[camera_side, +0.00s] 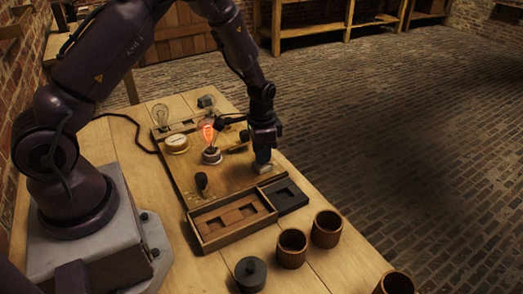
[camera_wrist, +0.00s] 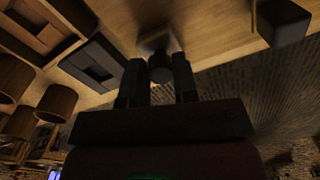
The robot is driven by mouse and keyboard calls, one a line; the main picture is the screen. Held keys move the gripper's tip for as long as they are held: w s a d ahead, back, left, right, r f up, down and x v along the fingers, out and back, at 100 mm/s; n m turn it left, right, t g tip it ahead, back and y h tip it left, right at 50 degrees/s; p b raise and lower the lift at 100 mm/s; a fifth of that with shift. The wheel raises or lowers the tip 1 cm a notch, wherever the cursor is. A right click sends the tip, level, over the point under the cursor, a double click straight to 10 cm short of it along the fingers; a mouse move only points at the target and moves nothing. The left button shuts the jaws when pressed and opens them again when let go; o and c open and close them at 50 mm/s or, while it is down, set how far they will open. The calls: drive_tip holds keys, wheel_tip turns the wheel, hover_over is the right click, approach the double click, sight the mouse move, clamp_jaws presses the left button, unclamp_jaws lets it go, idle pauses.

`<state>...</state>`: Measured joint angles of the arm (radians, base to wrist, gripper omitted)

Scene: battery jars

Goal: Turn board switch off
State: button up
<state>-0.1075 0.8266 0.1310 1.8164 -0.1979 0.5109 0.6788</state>
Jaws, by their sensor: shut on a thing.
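The wooden board (camera_side: 222,177) lies on the bench, with a lit bulb (camera_side: 208,135) glowing orange in a round socket near its middle. My gripper (camera_side: 263,155) is low over the board's right edge. In the wrist view, my gripper (camera_wrist: 160,80) is shut on a dark rounded knob (camera_wrist: 160,70), which I take to be the board switch's handle. The knob sits in front of a paler grey base (camera_wrist: 153,42). In the side view the fingers largely hide the switch, so its position cannot be told.
A round gauge (camera_side: 177,144) and an unlit bulb (camera_side: 160,115) stand at the board's far left. A wooden tray (camera_side: 212,242) and a dark tray (camera_side: 285,208) lie at the near edge. Wooden cups (camera_side: 291,249) and a dark lidded jar (camera_side: 250,274) stand nearer the camera.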

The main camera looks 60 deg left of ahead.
drive_tip(key=n, duration=0.5)
drive_tip(key=shift+d, duration=0.1)
drive_tip(key=n, duration=0.5)
drive_tip(key=shift+n, duration=0.3)
idle(0.3)
drive_tip(key=o, duration=0.9)
drive_tip(key=shift+o, duration=0.2)
drive_tip(key=shift+r, duration=0.1)
wheel_tip(320, 180, up, 13)
